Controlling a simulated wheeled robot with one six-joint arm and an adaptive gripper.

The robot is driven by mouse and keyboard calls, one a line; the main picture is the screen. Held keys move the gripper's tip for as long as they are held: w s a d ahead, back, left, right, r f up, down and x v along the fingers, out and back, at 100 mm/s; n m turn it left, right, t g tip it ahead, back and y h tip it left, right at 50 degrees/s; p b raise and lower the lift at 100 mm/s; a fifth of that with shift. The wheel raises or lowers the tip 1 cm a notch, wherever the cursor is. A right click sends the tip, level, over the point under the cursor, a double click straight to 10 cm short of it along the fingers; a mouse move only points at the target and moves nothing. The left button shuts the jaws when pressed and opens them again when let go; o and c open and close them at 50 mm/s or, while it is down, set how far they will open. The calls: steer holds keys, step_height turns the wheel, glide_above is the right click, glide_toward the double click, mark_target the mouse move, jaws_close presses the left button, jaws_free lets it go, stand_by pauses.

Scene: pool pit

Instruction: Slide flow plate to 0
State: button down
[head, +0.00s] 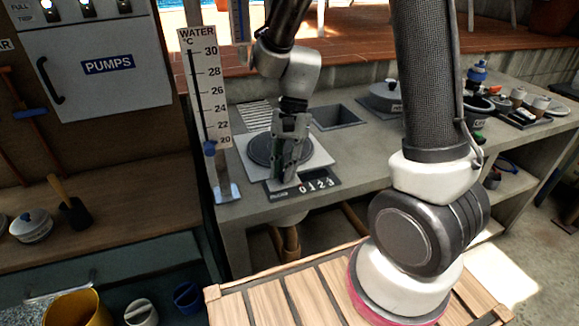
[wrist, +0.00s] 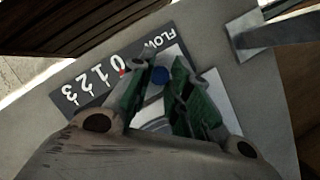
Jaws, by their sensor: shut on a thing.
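The flow scale is a dark strip (head: 322,181) with white figures 0 to 3, at the front edge of the counter; it also shows in the wrist view (wrist: 88,80). Behind it lies a pale square plate (head: 318,157) with a dark round disc (head: 258,149). My gripper (head: 285,174) points down over the plate's front, beside the 0 end of the scale. In the wrist view its green-padded fingers (wrist: 160,68) close around a blue knob (wrist: 158,77) of the flow plate. A small red mark (wrist: 122,73) sits close to the 0. The fingers hide part of the plate.
A water temperature board (head: 207,90) stands on a metal foot (head: 228,192) left of the plate. The counter front between scale and basin is mostly clear.

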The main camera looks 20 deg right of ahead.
steer(key=shift+a, duration=0.15)
steer(key=c, duration=1.3)
jaws_free()
steer(key=shift+a, duration=0.15)
steer(key=shift+c, duration=0.2)
steer(key=v, duration=1.2)
